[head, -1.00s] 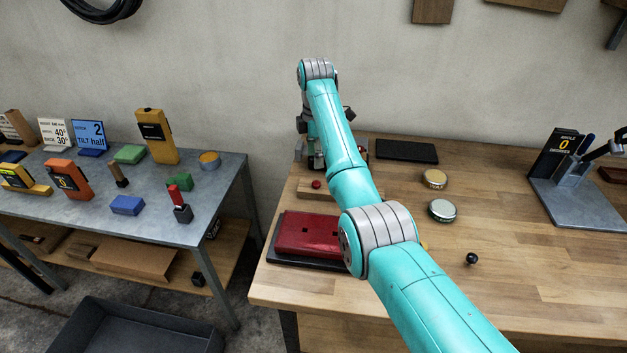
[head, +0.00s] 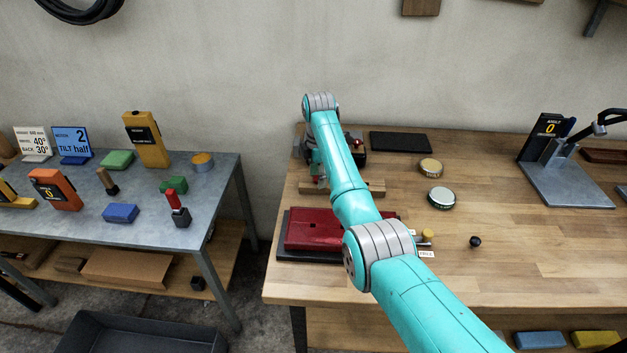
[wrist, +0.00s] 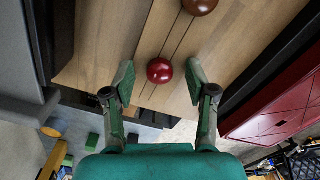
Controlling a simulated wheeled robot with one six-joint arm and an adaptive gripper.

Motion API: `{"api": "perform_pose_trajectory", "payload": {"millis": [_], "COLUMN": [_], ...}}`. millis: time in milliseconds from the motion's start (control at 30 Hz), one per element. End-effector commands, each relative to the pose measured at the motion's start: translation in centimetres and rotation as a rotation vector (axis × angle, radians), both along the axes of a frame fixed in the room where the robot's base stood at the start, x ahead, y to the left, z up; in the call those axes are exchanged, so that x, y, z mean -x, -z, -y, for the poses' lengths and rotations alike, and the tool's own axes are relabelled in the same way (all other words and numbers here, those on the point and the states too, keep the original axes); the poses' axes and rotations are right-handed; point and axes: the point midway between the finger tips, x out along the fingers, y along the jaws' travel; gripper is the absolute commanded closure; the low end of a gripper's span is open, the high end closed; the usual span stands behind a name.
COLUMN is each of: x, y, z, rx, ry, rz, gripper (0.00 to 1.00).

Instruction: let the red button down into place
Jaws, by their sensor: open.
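The red button (wrist: 159,70) is a glossy round knob on the pale wooden rail (wrist: 190,45), beside thin dark lines in the wood. My gripper (wrist: 158,83) is open, with one green fingertip on each side of the button. A gap shows on both sides, so neither finger appears to touch it. I cannot tell how deep the button sits. In the head view the rail (head: 376,188) lies behind the red box, and my gripper (head: 318,180) is low over its left part. The button is hidden there.
A darker brown-red knob (wrist: 200,4) sits farther along the lines. A red box (head: 312,232) on a dark base stands in front of the rail. A black pad (head: 400,142) and two round tins (head: 441,197) are to the right. The bench's left edge is close by.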

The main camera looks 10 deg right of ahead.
Motion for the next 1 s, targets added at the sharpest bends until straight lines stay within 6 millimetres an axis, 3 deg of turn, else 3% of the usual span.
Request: {"api": "perform_pose_trajectory", "payload": {"millis": [67, 267, 667, 1000], "x": [0.0, 0.0, -0.1, -0.1], "y": [0.0, -0.1, -0.5, -6.2], "z": [0.0, -0.1, -0.1, -0.1], "rx": [0.000, 0.000, 0.000, 0.000], "ry": [0.000, 0.000, 0.000, 0.000], "rz": [0.000, 0.000, 0.002, 0.004], "gripper": [0.43, 0.91, 0.92, 0.92]}}
